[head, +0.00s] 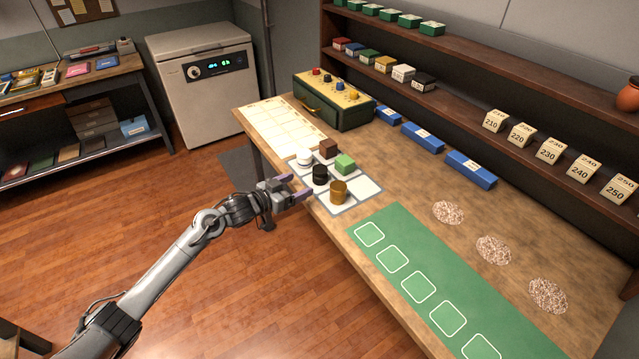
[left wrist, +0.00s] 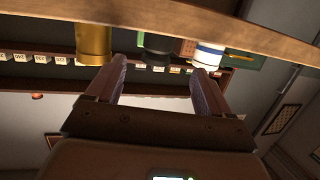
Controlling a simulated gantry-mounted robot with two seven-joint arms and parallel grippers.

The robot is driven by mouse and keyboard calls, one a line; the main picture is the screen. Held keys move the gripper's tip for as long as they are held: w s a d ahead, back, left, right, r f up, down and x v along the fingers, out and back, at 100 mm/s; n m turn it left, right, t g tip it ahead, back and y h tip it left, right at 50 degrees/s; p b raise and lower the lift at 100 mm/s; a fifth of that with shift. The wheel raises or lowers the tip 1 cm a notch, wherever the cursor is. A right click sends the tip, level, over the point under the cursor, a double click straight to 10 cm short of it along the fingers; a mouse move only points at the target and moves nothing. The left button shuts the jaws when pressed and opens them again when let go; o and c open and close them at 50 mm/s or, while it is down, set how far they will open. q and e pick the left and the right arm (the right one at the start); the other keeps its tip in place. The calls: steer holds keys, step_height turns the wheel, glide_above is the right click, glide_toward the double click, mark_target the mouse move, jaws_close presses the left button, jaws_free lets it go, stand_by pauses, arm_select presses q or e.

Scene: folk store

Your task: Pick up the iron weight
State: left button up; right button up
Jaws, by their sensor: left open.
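The iron weight (head: 320,176), a dark black cylinder, stands upright on a pale tray of squares (head: 365,187) near the table's left edge. My left gripper (head: 296,189) is open and empty just left of it, at the table edge, with the fingers pointing toward it. In the left wrist view the iron weight (left wrist: 157,42) shows beyond and between the two spread fingertips (left wrist: 160,67), apart from them. Its far side is hidden. My right gripper is not in view.
A brass cylinder (head: 339,192), a white cylinder (head: 304,158), a brown block (head: 328,147) and a green block (head: 345,163) stand close around the weight. A green mat (head: 420,260) lies to the right. The floor (head: 170,250) left of the table is clear.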

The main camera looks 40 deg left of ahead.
mark_target(314, 178)
arm_select(q)
steer(key=b+x, duration=0.1)
steer(key=x, duration=0.4)
steer(key=shift+w+d+f+b, duration=0.1)
steer(key=shift+w+b, duration=0.2)
steer(key=shift+w, duration=0.1)
steer(key=shift+b+x, duration=0.85)
steer(key=shift+x, duration=1.4)
steer(key=shift+d, duration=0.1)
steer(key=shift+s, duration=0.1)
steer(key=shift+c, duration=0.4)
jaws_close()
